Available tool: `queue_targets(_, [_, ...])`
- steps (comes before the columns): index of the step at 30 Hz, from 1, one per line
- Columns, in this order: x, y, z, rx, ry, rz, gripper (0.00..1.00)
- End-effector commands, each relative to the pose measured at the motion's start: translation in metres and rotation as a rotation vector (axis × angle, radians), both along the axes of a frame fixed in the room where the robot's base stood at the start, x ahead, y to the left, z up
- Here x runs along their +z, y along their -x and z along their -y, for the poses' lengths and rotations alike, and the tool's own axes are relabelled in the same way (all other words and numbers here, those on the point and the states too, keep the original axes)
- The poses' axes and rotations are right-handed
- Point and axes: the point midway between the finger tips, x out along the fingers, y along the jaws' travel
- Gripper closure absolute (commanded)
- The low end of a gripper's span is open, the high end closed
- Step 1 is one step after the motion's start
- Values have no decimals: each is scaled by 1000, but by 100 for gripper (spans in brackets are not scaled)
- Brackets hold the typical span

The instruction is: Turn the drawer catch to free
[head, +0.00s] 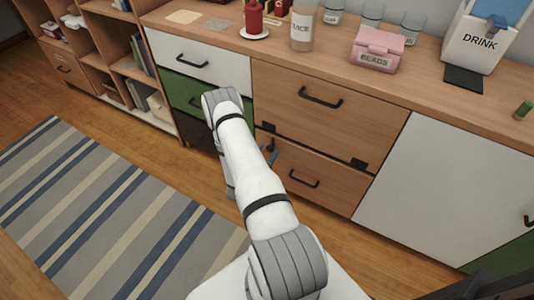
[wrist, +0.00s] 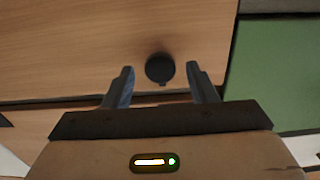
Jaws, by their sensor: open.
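The drawer catch is a small dark round knob (wrist: 160,68) on a wooden drawer front. In the wrist view it sits between the two fingertips of my gripper (wrist: 159,72), with a gap on each side. My gripper is open. How the catch is turned is hard to read; a small nub shows at its lower edge. In the head view the catch (head: 270,145) is a dark spot at the upper left of the lower wooden drawer (head: 325,190). My arm hides most of the gripper there; only bluish finger parts show beside the catch.
The upper wooden drawer (head: 325,105) has a black handle and black fittings along its lower edge. A green drawer (head: 181,91) is to the left and a white door (head: 448,185) to the right. Jars and boxes stand on the countertop. A striped rug (head: 100,210) covers the floor.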

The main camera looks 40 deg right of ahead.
Motion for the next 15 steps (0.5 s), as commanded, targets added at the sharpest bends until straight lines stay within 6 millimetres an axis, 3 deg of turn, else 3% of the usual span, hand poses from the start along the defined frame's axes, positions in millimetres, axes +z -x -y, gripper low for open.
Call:
queue_targets(8, [0, -1, 1, 1, 0, 0, 49])
queue_targets(15, [0, -1, 1, 1, 0, 0, 69])
